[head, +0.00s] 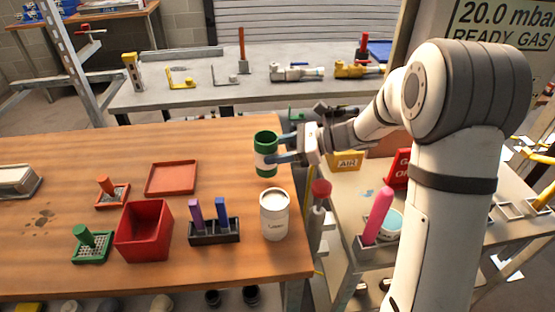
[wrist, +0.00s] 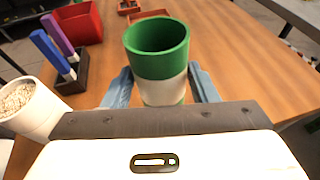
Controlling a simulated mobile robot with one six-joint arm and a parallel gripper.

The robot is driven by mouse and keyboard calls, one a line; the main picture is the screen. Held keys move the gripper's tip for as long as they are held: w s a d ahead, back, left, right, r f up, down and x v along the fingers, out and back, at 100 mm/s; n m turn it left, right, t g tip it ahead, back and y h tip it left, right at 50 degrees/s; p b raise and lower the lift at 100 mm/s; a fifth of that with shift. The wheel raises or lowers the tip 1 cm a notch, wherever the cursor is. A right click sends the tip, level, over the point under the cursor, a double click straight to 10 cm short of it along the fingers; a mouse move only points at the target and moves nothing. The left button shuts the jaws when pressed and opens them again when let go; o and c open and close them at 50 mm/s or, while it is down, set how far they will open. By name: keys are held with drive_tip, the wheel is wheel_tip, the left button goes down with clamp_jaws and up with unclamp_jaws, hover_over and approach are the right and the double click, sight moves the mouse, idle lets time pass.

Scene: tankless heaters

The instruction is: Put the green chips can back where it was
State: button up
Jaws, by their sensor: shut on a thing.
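The green chips can (head: 266,143) is an open-topped green cylinder with a white band. My gripper (head: 281,148) is shut on it near the right back edge of the wooden table (head: 120,150). In the wrist view the can (wrist: 158,50) stands upright between the two blue-grey fingers (wrist: 160,90), which grip it around its white band. Its lower end is partly hidden by my gripper body there. I cannot tell whether the can touches the table or hangs just above it.
A white canister (head: 274,215) stands at the table's right front. A dark holder (head: 214,232) with purple and blue sticks, a red box (head: 144,230) and a flat red tray (head: 172,178) are to its left. The tabletop between the tray and the can is clear.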

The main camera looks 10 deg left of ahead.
sight(277, 171)
drive_tip(key=shift+s+f, duration=0.1)
drive_tip(key=shift+f, duration=1.4)
drive_tip(key=shift+f, duration=0.2)
drive_tip(key=o, duration=1.2)
drive_tip(key=shift+r, duration=0.1)
drive_tip(key=shift+r, duration=0.2)
drive_tip(key=v, duration=1.2)
drive_tip(key=shift+b, duration=0.4)
